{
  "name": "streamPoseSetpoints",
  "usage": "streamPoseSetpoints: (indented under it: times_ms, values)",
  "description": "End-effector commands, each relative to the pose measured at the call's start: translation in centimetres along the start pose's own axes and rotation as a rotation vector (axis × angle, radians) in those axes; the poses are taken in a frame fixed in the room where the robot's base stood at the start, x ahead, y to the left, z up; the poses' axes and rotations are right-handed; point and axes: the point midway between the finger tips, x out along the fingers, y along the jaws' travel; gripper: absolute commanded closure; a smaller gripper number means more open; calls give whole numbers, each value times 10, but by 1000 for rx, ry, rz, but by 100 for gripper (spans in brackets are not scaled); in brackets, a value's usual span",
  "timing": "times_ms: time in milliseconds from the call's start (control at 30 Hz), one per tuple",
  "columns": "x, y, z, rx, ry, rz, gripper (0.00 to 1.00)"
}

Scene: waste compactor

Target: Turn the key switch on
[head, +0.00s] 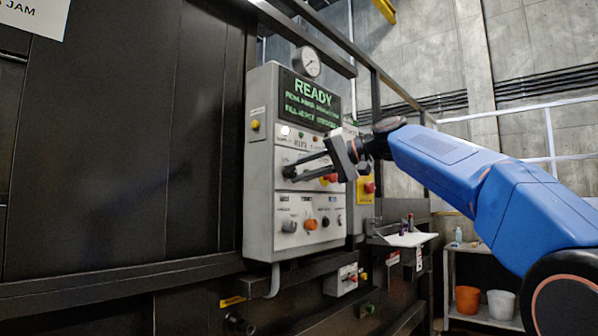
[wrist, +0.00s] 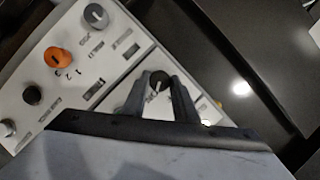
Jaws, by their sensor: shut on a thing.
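The grey control panel (head: 262,215) stands at the centre of the head view, with a lit green READY display (head: 308,98). My gripper (head: 289,169) reaches in from the right to the left side of the panel's middle section. In the wrist view my gripper (wrist: 159,88) has one finger on each side of a small dark key switch (wrist: 160,77) with a pale mark on its face. The fingers are shut on it. In the head view the fingers largely hide the key switch.
Below the gripper are a grey knob (head: 289,226), an orange selector knob (head: 310,224) and a black knob (head: 325,222). A red button (head: 369,187) on a yellow plate is to the right. A gauge (head: 307,62) sits on top. A dark wall is at left.

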Motion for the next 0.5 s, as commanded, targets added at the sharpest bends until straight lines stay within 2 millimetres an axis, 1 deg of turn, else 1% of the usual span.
streamPoseSetpoints:
  times_ms: [100,133,167,200,500]
  values:
    - [0,2,0,1,-1,2,96]
    - [0,2,0,1,-1,2,67]
    - [0,1,0,1,-1,2,60]
    - [0,1,0,1,-1,2,55]
    - [-1,1,0,0,0,1,55]
